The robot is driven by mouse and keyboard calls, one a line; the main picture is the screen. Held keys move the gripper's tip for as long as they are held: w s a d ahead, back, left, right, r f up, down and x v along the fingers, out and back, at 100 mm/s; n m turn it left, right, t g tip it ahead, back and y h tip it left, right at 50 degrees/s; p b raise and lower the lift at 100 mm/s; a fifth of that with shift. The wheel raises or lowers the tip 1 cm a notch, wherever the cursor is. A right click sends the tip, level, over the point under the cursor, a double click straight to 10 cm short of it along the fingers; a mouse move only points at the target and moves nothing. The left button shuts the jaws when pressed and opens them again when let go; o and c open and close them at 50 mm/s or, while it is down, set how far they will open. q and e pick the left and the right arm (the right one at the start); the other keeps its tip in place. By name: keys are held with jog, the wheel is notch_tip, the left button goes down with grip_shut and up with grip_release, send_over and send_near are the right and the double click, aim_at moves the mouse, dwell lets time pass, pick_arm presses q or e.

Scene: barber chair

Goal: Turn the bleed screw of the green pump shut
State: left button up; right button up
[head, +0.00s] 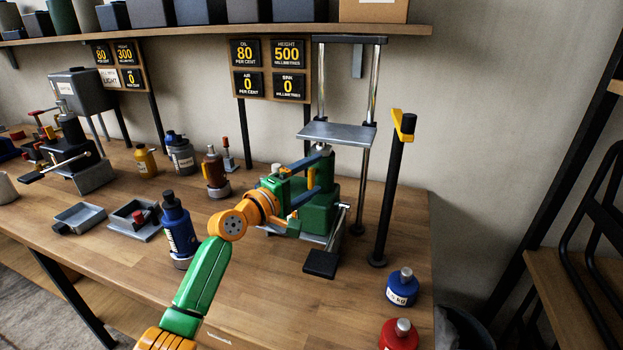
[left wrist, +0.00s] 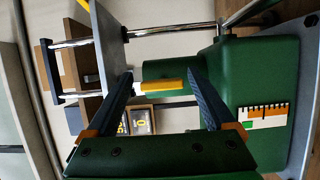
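The green pump (head: 318,212) stands on the bench under a steel press frame, partly hidden by my left arm. A yellow bar (head: 311,178), probably its bleed screw, sticks out from the pump's side. In the left wrist view the yellow bar (left wrist: 162,87) lies between my fingertips, with a gap to each. My left gripper (head: 309,177) is open around it; its two dark blue fingers (left wrist: 160,82) show clearly. The pump's green body (left wrist: 245,75) fills the right of that view. My right gripper is not in view.
Signs (head: 270,69) behind read oil 80, height 500, air 0, sink 0. A black post with yellow top (head: 403,125) stands right of the pump. A blue bottle (head: 177,232) stands left of my arm; a black pedal (head: 321,263) is in front. Bench at front right is clear around small bottles.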

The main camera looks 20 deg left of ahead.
pick_arm(q)
jog(key=shift+f, duration=0.1)
jog(key=shift+s+a, duration=0.1)
jog(key=shift+s, duration=0.15)
jog(key=b+v, duration=0.1)
jog(key=v, duration=0.5)
jog(key=shift+s, duration=0.2)
jog(key=shift+a, duration=0.1)
